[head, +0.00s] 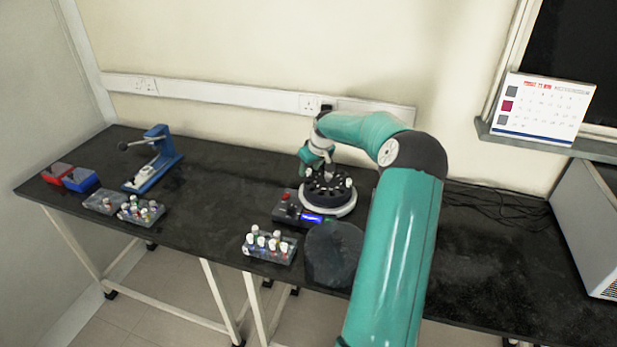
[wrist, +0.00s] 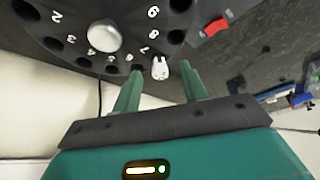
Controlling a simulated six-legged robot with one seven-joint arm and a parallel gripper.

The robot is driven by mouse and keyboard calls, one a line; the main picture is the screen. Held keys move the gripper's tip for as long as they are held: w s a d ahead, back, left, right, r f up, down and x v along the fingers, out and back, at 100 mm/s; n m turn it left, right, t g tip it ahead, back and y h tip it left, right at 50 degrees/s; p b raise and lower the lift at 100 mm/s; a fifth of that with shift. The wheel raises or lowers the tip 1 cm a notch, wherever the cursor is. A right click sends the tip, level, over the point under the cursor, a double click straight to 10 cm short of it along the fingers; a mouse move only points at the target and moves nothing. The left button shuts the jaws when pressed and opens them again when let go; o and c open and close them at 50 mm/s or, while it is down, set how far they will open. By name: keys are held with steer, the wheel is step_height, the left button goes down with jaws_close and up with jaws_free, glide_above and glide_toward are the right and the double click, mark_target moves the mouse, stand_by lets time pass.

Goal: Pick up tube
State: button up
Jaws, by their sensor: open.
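A white-capped tube (wrist: 160,69) sits in a numbered slot of the black round rotor (wrist: 60,22) in the wrist view, near the slots marked 7 and 8. My gripper (wrist: 162,72) is open, with one green finger on each side of the tube's cap. Gaps show between the cap and both fingers, and nothing is held. In the head view my gripper (head: 317,165) is low over the rotor (head: 327,190). Which tube is between the fingers is hard to tell there. The tube's lower part is hidden.
The rotor's metal knob (wrist: 103,36) stands near the fingers. A rack of tubes (head: 270,248) stands in front of the rotor's device, beside a dark round lid (head: 333,252). Another tube rack (head: 141,211), a blue stand (head: 154,163) and small red and blue boxes (head: 79,179) are to the left.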

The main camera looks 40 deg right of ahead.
steer(key=shift+c, duration=0.4)
jaws_close()
